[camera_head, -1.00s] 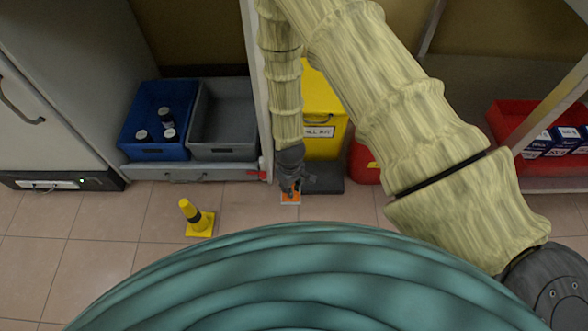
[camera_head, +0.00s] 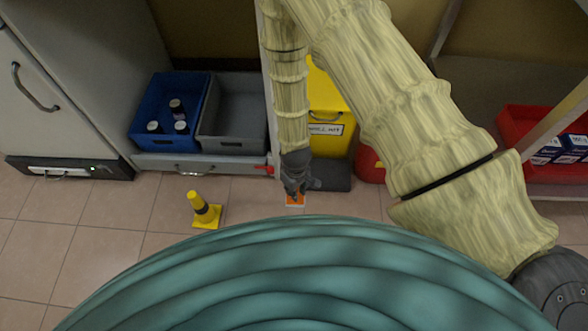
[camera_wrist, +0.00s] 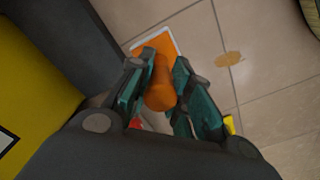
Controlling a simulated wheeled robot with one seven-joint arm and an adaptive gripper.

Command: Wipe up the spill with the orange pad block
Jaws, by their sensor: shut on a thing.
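The orange pad block (camera_wrist: 160,47) has an orange knob on top and a pale edge. My gripper (camera_wrist: 162,68) is shut on its knob, with one teal-lined finger on each side. In the head view my gripper (camera_head: 295,192) points down at the floor in front of the yellow bin, and the pad block (camera_head: 296,201) shows just below it. I cannot tell whether the pad touches the floor. The spill (camera_wrist: 229,58) is a small brown-orange patch on the tiles, right of the pad and apart from it in the wrist view. I cannot make it out in the head view.
A yellow bin (camera_head: 326,105) stands behind my gripper, with a red container (camera_head: 369,165) to its right. The floor between cone and pad is clear.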

